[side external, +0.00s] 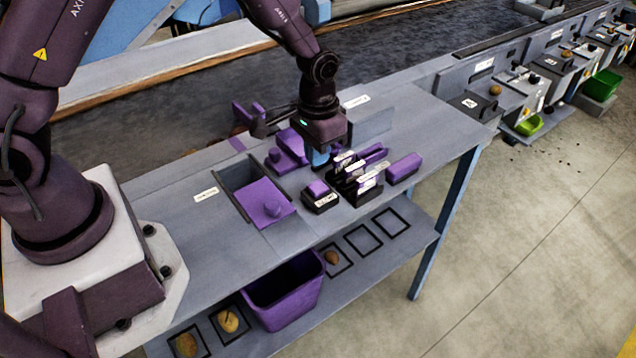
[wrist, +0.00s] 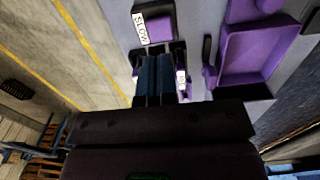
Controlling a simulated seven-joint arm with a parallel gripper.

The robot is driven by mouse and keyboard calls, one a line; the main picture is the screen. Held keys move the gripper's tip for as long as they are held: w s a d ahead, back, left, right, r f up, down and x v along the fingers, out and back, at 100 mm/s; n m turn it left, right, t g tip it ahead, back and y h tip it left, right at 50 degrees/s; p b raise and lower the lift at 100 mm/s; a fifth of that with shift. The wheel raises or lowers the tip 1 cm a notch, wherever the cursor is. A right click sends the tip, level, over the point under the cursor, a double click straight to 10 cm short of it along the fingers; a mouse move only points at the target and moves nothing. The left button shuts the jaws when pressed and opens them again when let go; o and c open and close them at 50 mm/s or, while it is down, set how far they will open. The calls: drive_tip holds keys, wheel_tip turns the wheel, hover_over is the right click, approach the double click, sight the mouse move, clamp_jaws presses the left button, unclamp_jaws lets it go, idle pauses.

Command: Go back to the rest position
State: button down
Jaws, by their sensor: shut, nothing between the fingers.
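My gripper (side external: 318,156) hangs from my arm over the middle of the grey bench (side external: 425,118), above a cluster of purple and black items. In the wrist view my gripper (wrist: 154,100) points at the bench with its blue fingers together and nothing between them. Right below and beside it is a black rack (side external: 352,190) with several white labels. I cannot tell whether the fingers touch the rack.
A purple block (side external: 403,168) lies to the right. A purple flap with a knob (side external: 265,203) is near the front. A purple bin (side external: 284,292) and potatoes (side external: 229,321) are on the lower shelf.

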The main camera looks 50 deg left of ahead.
drive_tip(key=s+a+r+t, duration=0.1)
drive_tip(key=s+r+t, duration=0.1)
drive_tip(key=s+r, duration=0.8)
drive_tip(key=s+a+r+t, duration=0.2)
drive_tip(key=s+r, duration=0.7)
drive_tip(key=r, duration=0.6)
drive_tip(key=shift+s+t, duration=0.4)
drive_tip(key=shift+t, duration=0.4)
drive_tip(key=c, duration=1.8)
unclamp_jaws()
drive_tip(key=shift+r, duration=0.1)
drive_tip(key=o, duration=1.3)
drive_tip(key=shift+o, duration=0.2)
